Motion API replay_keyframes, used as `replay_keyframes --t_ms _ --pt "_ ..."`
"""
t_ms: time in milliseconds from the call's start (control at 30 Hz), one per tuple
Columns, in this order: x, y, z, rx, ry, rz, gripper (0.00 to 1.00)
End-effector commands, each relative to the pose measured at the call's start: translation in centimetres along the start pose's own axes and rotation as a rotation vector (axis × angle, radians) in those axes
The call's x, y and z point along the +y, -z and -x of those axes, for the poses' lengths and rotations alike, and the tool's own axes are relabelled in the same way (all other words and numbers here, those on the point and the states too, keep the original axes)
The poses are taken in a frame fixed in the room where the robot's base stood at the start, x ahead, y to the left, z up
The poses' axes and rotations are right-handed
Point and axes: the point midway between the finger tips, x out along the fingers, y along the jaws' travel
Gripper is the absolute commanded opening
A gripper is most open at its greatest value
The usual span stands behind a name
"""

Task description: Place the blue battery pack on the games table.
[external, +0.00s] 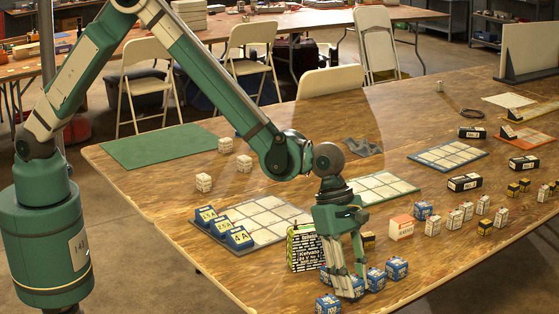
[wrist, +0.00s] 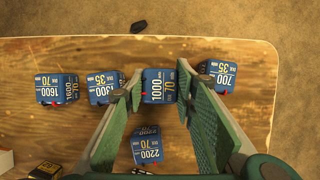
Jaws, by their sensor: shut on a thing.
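My gripper (external: 350,287) points down near the front edge of the big wooden table (external: 140,180). In the wrist view my gripper (wrist: 159,88) is shut on a blue battery pack (wrist: 157,86) marked 1000 and 70. The pack is in line with other blue packs: 1600 (wrist: 57,89) and 1300 (wrist: 104,88) on its left, 700 (wrist: 224,75) on its right. Another, marked 2200 (wrist: 146,150), is nearer the gripper's base. I cannot tell whether the held pack touches the table. In the external view the fingers mostly hide it. Which table is the games table is not marked.
A yellow-green and black box (external: 303,248) stands left of my gripper, an orange-and-white box (external: 401,228) to its right. Grid trays (external: 258,220) and several small batteries occupy the table. A green mat (external: 158,146) lies bare at the back left. Folding chairs and another table (external: 300,22) stand behind.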

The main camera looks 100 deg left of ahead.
Motion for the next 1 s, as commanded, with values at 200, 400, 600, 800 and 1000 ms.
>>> replay_keyframes --t_ms 200,400,600,800,1000 --pt "-0.01 0.48 -1.14 0.000 0.000 0.000 0.12" --pt "-0.01 0.47 -1.10 0.000 0.000 0.000 0.12" --pt "0.00 0.61 -1.46 0.000 0.000 0.000 0.12" --pt "-0.01 0.58 -1.39 0.000 0.000 0.000 0.42" --pt "-0.01 0.58 -1.38 0.000 0.000 0.000 0.42"
